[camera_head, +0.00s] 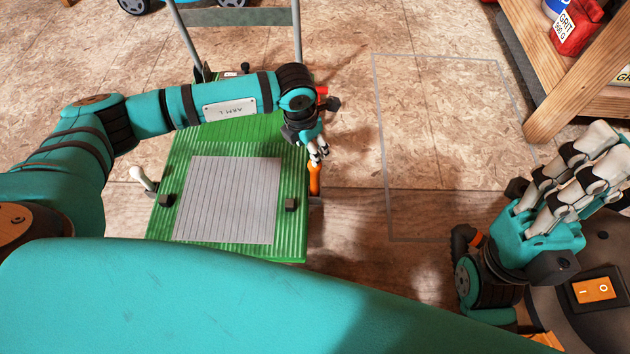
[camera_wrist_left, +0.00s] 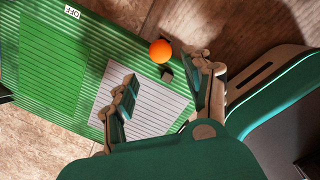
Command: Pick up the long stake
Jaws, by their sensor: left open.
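No piece is clearly recognisable as the long stake. An upright orange piece (camera_head: 314,180) stands at the right edge of the green ribbed deck. In the left wrist view its round orange top (camera_wrist_left: 160,51) lies just beyond the fingertips, between them in the picture. My left gripper (camera_head: 318,155) is open and empty, above and close to this piece; I cannot tell whether they touch. Its two spread fingers also show in the left wrist view (camera_wrist_left: 165,88). A white-handled piece (camera_head: 141,180) stands at the deck's left edge. My right gripper (camera_head: 575,175) is at the right; its opening is unclear.
The green deck (camera_head: 215,140) carries a grey lined panel (camera_head: 230,200) and small dark blocks. A grey frame (camera_head: 237,17) rises behind. A wooden shelf (camera_head: 560,85) with a red GRIT container (camera_head: 577,27) stands at upper right. The outlined floor area (camera_head: 440,150) is clear.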

